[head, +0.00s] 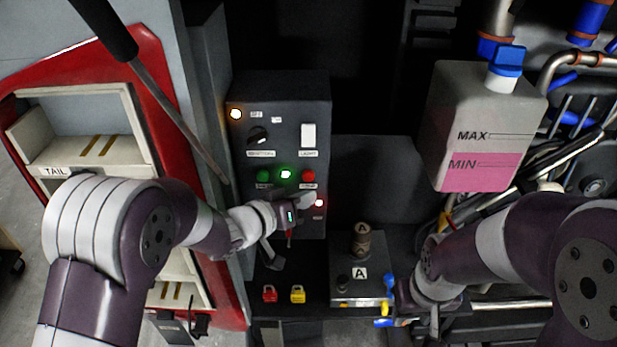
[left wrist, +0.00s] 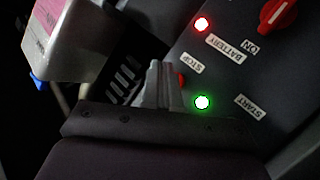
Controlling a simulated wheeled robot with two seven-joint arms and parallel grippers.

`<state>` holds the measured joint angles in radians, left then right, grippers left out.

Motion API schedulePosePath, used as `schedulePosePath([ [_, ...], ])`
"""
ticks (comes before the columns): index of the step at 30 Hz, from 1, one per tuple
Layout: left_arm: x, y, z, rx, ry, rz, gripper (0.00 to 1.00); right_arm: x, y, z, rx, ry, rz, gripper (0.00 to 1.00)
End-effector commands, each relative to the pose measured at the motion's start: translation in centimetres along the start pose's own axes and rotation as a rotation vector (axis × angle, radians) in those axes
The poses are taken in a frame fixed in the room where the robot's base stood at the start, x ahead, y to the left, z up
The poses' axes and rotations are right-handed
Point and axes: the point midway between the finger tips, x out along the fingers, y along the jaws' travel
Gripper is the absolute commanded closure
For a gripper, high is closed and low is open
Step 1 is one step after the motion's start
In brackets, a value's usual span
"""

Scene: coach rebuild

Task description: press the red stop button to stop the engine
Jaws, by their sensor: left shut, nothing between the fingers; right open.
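The red stop button (head: 308,175) sits on the dark control panel (head: 292,106), right of a lit green lamp (head: 285,174). My left gripper (head: 308,200) is shut and empty, just below the button in the head view. In the left wrist view, its fingers (left wrist: 162,84) partly cover the red stop button (left wrist: 182,79), beside the STOP label (left wrist: 193,66). I cannot tell whether they touch it. The green lamp (left wrist: 202,102) is lit there too. My right gripper (head: 434,318) is open at the lower right, away from the panel.
A lit red lamp (head: 319,202) is near my left fingers. A red rotary switch (left wrist: 278,15) is marked ON. A green button (head: 263,176) is left of the lamp. Red (head: 269,293) and yellow (head: 298,293) padlocks sit below. A tank with pink fluid (head: 478,172) stands right.

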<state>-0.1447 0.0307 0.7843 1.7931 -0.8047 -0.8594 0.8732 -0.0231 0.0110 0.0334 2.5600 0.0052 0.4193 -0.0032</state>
Motion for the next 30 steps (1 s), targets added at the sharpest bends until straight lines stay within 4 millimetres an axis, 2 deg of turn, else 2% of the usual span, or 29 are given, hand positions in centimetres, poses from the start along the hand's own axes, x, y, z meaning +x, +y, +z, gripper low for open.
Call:
schedulePosePath([
  [9,1.6,-1.2,-1.2,-0.001,-0.001,0.001,1.0,-0.7,0.0,-0.1,0.0,0.0,0.0,0.57],
  [30,1.7,-1.2,-1.2,-0.001,-0.001,0.001,1.0,-0.7,0.0,-0.1,0.0,0.0,0.0,0.57],
])
